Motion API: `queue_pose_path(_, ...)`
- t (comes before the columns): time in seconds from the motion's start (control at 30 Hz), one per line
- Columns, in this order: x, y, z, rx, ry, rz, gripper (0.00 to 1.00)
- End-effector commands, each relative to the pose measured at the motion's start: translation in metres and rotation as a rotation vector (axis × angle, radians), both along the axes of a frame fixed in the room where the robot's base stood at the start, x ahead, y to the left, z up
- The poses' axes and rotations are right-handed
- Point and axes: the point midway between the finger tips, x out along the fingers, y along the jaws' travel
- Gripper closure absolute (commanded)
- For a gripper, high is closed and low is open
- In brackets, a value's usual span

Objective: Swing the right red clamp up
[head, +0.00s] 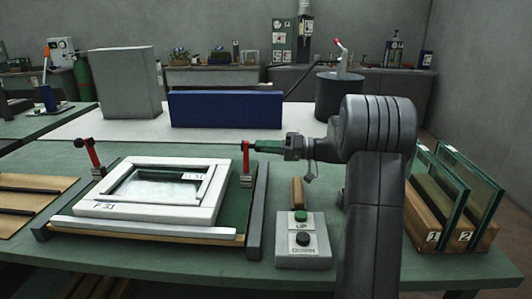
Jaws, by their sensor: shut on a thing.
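The right red clamp (246,165) stands at the right side of the frame fixture, its red arm looking nearly vertical in the head view. My gripper (252,146) comes in from the right with its green fingers level and is shut on the top end of this clamp. The fingers partly hide that end. The left red clamp (92,153) leans up and to the left from its base at the fixture's left side. A white frame (202,205) labelled F 31 lies flat between the clamps, with a pane and a small label inside.
A control box (303,247) with UP and DOWN buttons stands right of the fixture. A wooden rack (455,225) holds glass panes at the right. A blue block (225,109) and a grey box (126,82) stand behind. Dark rails (257,212) flank the fixture.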

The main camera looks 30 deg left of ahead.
Motion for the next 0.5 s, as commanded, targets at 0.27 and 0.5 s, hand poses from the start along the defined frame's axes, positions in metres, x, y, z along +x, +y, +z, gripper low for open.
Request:
queue_pose_path(0.27,0.0003,-0.0005,-0.0016,0.008,0.008,0.001,1.0)
queue_pose_path(0.5,0.0001,-0.0003,-0.0018,0.007,0.007,0.002,0.6)
